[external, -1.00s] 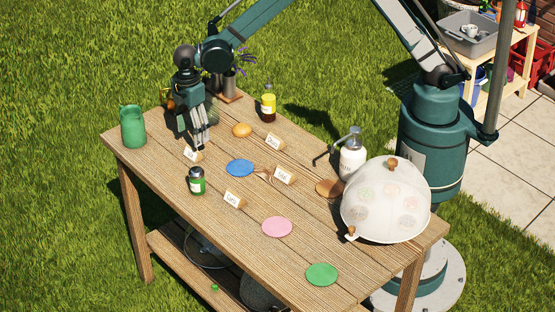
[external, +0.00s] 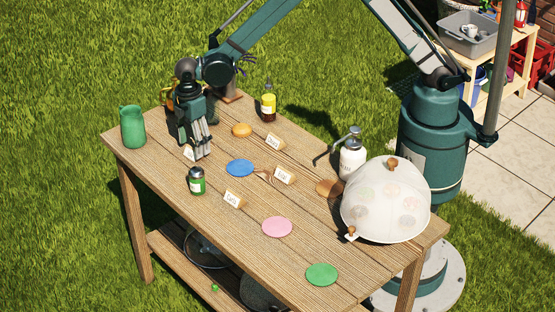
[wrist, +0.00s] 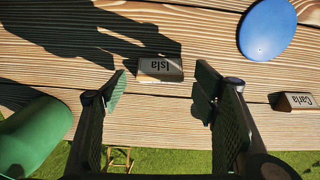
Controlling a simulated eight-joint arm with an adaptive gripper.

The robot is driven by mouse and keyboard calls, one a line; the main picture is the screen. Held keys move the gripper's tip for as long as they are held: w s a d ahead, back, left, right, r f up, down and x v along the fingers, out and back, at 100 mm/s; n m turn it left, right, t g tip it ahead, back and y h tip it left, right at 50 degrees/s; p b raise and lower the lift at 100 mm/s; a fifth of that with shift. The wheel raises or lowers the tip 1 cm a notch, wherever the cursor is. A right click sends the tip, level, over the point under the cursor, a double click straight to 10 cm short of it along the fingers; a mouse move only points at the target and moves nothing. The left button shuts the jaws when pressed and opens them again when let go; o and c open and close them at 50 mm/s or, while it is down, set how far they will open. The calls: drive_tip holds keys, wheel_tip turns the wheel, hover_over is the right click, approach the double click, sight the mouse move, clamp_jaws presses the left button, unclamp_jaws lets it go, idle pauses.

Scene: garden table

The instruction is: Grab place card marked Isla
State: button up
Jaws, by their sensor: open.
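The place card marked Isla (wrist: 160,69) lies on the table between and just beyond my fingertips in the wrist view, its text upside down there. In the external view the Isla card (external: 189,153) is mostly hidden behind my fingers. My gripper (external: 198,152) points down low over the table's left part. In the wrist view my gripper (wrist: 160,85) is open and empty, with one finger to each side of the card. I cannot tell the exact height of the fingertips.
Another card reading Carla (wrist: 295,101) and a blue disc (wrist: 268,28) lie to the right in the wrist view. A green jug (external: 132,127) and a green jar (external: 196,181) stand near my gripper. A mesh dome (external: 385,205) covers the table's right end.

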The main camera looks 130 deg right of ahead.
sight(193, 152)
drive_tip(key=shift+f, duration=1.3)
drive_tip(key=c, duration=0.9)
